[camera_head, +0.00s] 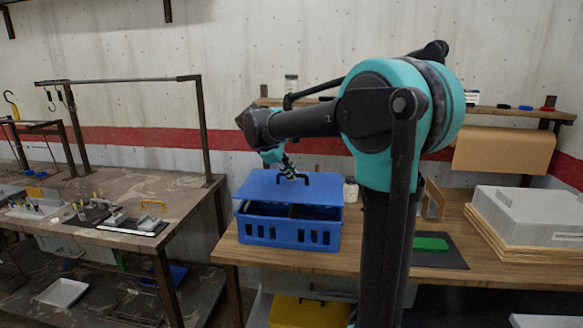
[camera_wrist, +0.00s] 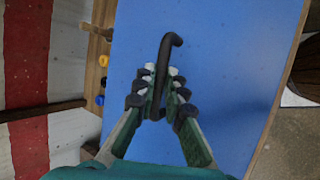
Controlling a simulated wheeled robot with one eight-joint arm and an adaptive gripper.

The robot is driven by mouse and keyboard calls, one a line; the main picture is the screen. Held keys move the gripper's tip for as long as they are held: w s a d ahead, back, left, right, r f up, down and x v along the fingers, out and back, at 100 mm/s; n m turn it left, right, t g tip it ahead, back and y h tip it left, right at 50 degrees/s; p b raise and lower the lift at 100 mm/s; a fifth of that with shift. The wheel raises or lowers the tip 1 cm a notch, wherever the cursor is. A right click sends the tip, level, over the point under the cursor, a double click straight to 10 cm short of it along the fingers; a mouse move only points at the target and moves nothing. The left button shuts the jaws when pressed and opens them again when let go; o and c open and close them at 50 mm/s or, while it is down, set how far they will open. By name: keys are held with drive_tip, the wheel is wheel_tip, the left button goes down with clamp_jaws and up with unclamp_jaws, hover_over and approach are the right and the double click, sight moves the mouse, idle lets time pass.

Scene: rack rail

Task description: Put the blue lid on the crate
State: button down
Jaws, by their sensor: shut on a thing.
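The blue lid (camera_head: 260,185) is a flat panel with a black handle on top. It is above the blue crate (camera_head: 285,232), and a dark opening shows between the lid and the crate's front wall. My gripper (camera_head: 290,173) is shut on the lid's handle. In the wrist view my gripper (camera_wrist: 159,95) has its fingers on either side of the black handle (camera_wrist: 168,48), and the blue lid (camera_wrist: 225,60) fills most of the picture. The crate is hidden there. Whether the lid touches the crate's back rim cannot be told.
The crate stands on a wooden bench (camera_head: 232,250) against the wall. A white jar (camera_head: 350,190) stands just right of the lid. A green block (camera_head: 430,243) on a dark mat and a stack of grey panels (camera_head: 530,215) lie farther right. Another bench (camera_head: 180,195) is at left.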

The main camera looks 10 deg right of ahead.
sight(290, 186)
drive_tip(key=shift+f, duration=2.1)
drive_tip(key=shift+f, duration=0.55)
drive_tip(key=c, duration=1.5)
unclamp_jaws()
drive_tip(key=shift+s, duration=0.1)
drive_tip(key=shift+r, duration=0.1)
